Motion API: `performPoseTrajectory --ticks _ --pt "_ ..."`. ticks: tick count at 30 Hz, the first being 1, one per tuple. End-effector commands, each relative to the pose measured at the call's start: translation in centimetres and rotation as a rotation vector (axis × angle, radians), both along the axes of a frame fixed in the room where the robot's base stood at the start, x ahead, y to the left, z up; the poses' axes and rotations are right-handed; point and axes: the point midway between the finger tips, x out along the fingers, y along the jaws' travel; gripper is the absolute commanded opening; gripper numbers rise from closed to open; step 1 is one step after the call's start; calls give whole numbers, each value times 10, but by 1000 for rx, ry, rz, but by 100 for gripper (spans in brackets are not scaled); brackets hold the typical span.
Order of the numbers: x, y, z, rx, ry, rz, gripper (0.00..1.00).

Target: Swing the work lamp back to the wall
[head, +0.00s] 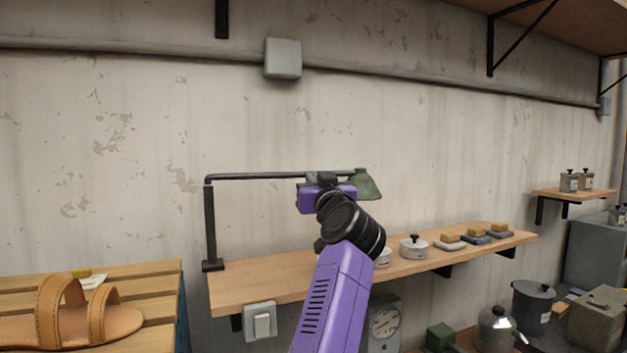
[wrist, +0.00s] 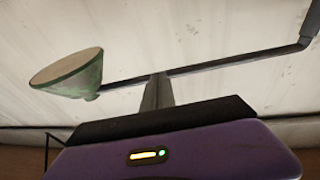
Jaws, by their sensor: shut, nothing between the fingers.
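The work lamp has a black upright post (head: 210,225) at the left end of the wooden wall shelf. Its thin dark arm (head: 255,176) runs rightward from the post top to a green cone shade (head: 364,186). In the wrist view the shade (wrist: 72,78) is at the left and the arm (wrist: 235,61) runs to the upper right. My gripper (head: 320,178) is at the arm's shade end, just left of the shade, and partly hides the arm. Its shut fingers (wrist: 158,80) overlap the arm in the wrist view; whether they touch it I cannot tell.
The wooden shelf (head: 270,282) under the lamp carries a white lidded pot (head: 413,247) and several brushes or blocks (head: 475,236) to the right. A slatted bench with a sandal (head: 75,318) is at the left. The wall above the lamp arm is bare up to a conduit (head: 160,48).

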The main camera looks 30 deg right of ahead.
Motion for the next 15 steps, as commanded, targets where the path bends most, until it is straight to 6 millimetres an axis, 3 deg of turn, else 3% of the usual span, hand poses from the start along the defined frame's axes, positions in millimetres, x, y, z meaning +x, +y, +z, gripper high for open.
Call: performPoseTrajectory --ticks 7,15 --pt "5 -4 -1 1 -3 35 0" --pt "23 -11 -3 -2 -1 182 0"
